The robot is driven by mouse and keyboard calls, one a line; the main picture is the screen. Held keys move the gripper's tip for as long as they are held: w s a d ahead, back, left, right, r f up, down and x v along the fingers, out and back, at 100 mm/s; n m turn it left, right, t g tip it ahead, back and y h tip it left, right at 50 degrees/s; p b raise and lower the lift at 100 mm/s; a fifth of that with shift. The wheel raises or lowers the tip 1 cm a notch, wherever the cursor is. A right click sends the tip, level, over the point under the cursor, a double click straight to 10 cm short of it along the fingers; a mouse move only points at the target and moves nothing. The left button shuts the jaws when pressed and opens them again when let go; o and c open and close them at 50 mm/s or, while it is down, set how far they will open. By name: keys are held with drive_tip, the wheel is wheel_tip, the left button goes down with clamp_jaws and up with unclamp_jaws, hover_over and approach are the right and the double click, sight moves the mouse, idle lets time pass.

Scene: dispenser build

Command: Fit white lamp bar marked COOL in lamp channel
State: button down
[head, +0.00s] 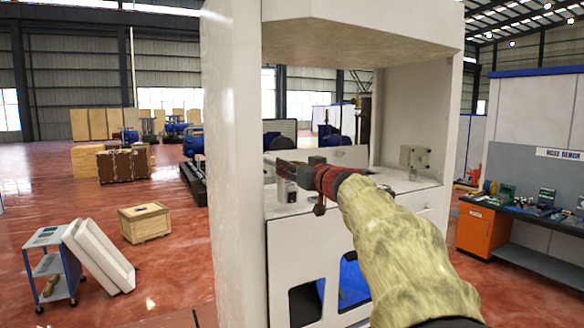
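My arm reaches from the lower right into the open bay of a white dispenser cabinet (232,150). My gripper (288,176) is at the end of the red and dark wrist, above the cabinet's white shelf (365,212). It is small and seen from behind, so I cannot tell whether its fingers are open or shut. A thin grey piece shows at its tip, but I cannot tell whether it is a finger or a held part. I cannot make out a white lamp bar or a COOL marking. The lamp channel cannot be picked out either.
The cabinet's left wall and top (360,35) enclose the bay closely. A small grey box (415,157) is at the bay's right. A workbench with tools (520,203) stands right. A blue cart (50,265), leaning white panels (98,255) and a wooden crate (145,222) stand left.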

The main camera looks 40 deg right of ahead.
drive_tip(key=c, duration=1.7)
unclamp_jaws()
drive_tip(key=shift+r, duration=0.2)
drive_tip(key=o, duration=0.4)
drive_tip(key=shift+w+f, duration=0.15)
drive_tip(key=shift+w, duration=0.15)
drive_tip(key=shift+o, duration=0.6)
drive_tip(key=shift+o, duration=0.2)
drive_tip(key=shift+f, duration=0.15)
drive_tip(key=o, duration=0.4)
drive_tip(key=shift+o, duration=0.3)
drive_tip(key=shift+s, duration=0.2)
drive_tip(key=shift+p+v, duration=0.65)
drive_tip(key=shift+v, duration=2.2)
drive_tip(key=shift+c, duration=1.4)
